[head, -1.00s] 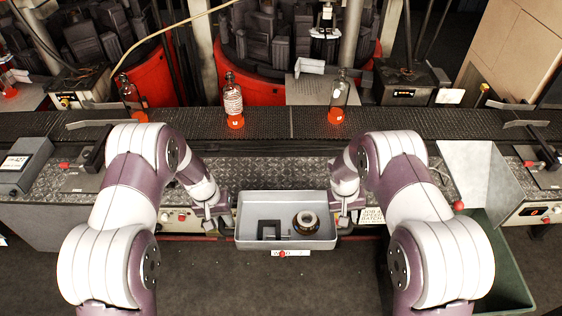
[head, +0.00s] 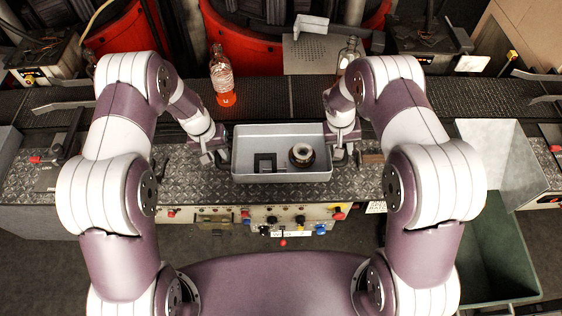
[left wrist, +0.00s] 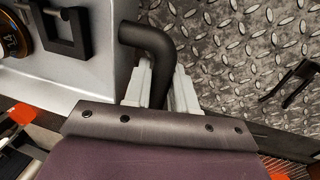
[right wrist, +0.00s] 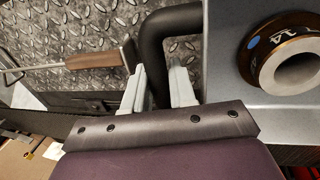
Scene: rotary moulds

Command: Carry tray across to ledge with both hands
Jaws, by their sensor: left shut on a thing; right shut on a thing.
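The grey tray (head: 240,176) is held level between my two arms, over the diamond-plate ledge (head: 375,185). I cannot tell whether its underside touches the plate. It holds a dark square bracket (head: 265,162) and a round brass-and-black ring (head: 301,155). My left gripper (head: 222,160) is shut on the tray's left black handle, which shows in the left wrist view (left wrist: 150,45). My right gripper (head: 340,156) is shut on the right black handle, which shows in the right wrist view (right wrist: 160,35).
Behind the ledge runs a dark conveyor (head: 270,100) with an orange-bottomed bottle (head: 222,80) and another bottle (head: 347,52). A wood-handled tool (right wrist: 95,60) lies on the plate right of the tray. Knobs line the front panel (head: 290,215). A green bin (head: 495,255) stands at right.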

